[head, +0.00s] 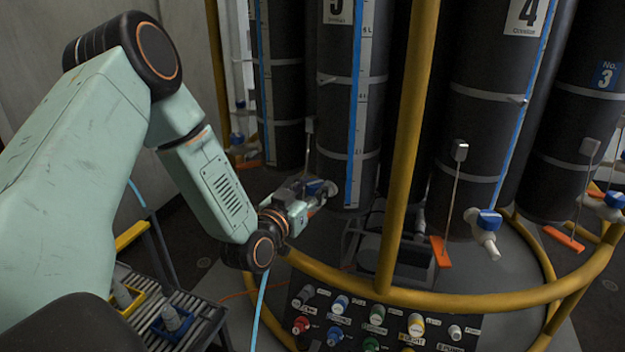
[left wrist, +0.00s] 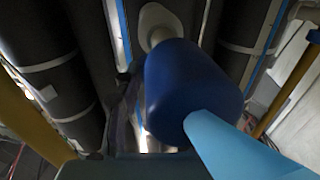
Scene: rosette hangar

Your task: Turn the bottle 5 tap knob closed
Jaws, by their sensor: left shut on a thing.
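Bottle 5 (head: 349,120) is a tall dark cylinder with a number 5 label and a blue-edged level scale, left of the front yellow post. My left gripper (head: 318,190) is at the tap low on its front and is shut on the tap knob. In the head view the gripper mostly covers this tap. In the left wrist view the dark blue knob (left wrist: 190,85) fills the middle, with a light blue part (left wrist: 240,150) sticking out toward the lower right. A pale round fitting (left wrist: 155,22) shows behind it. The knob's exact angle is hard to tell. My right gripper is not in view.
Bottle 4 (head: 490,120) has a blue and white tap (head: 487,225); bottle 3 (head: 585,110) stands farther right. A yellow post (head: 408,150) and curved rail (head: 440,302) stand in front. A panel of coloured knobs (head: 380,320) sits below. A roller rack (head: 190,320) is at lower left.

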